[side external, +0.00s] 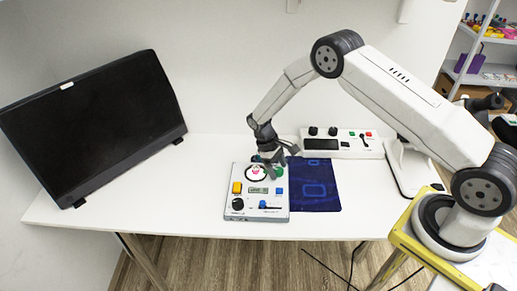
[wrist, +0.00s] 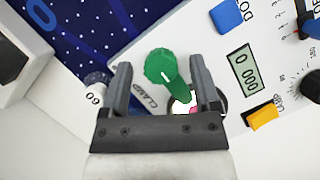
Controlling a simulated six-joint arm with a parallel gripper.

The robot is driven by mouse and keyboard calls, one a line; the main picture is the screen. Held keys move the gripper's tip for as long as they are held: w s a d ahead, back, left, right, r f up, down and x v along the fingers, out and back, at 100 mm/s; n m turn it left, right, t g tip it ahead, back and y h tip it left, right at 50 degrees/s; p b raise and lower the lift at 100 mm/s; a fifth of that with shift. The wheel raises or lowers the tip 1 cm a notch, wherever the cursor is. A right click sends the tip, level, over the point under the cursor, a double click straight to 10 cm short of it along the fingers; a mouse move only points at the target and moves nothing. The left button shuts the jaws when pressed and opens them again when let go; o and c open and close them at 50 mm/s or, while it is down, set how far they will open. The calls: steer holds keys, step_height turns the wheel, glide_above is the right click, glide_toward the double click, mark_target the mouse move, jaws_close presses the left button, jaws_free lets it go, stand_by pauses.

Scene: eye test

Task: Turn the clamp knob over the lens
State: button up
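The green clamp knob (wrist: 160,66), with a bar-like green arm, stands between the two fingers of my gripper (wrist: 163,85) in the wrist view. The fingers are apart, with a gap beside the knob, so the gripper looks open. The green arm reaches over the round lens (wrist: 191,106), which shows white and pink and is partly hidden by the right finger and gripper body. A "CLAMP" label lies by the knob. In the side view my gripper (side external: 271,165) is low over the back of the white panel box (side external: 232,208), beside the black-ringed lens (side external: 256,173).
The box carries a yellow button (wrist: 263,117), a blue button (wrist: 228,16), a display (wrist: 244,71) and dark dials. A dark blue mat (side external: 316,192) lies to its right. A second control box (side external: 365,150) stands behind, a black monitor (side external: 95,125) at left. The front-left table is clear.

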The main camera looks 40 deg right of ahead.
steer(key=shift+r, duration=0.1)
steer(key=v, duration=0.7)
steer(key=shift+w+r, duration=0.1)
steer(key=shift+r, duration=0.15)
steer(key=shift+r, duration=0.15)
stand_by(0.4)
steer(key=s+a+r+m+t, duration=0.1)
steer(key=s+r+t, duration=0.2)
steer(key=s+r, duration=0.4)
steer(key=s+a+r+m+t+y, duration=0.1)
steer(key=s+r+t, duration=0.3)
steer(key=s, duration=0.9)
step_height(320, 180, up, 4)
steer(key=shift+f+m, duration=0.25)
steer(key=shift+m, duration=0.15)
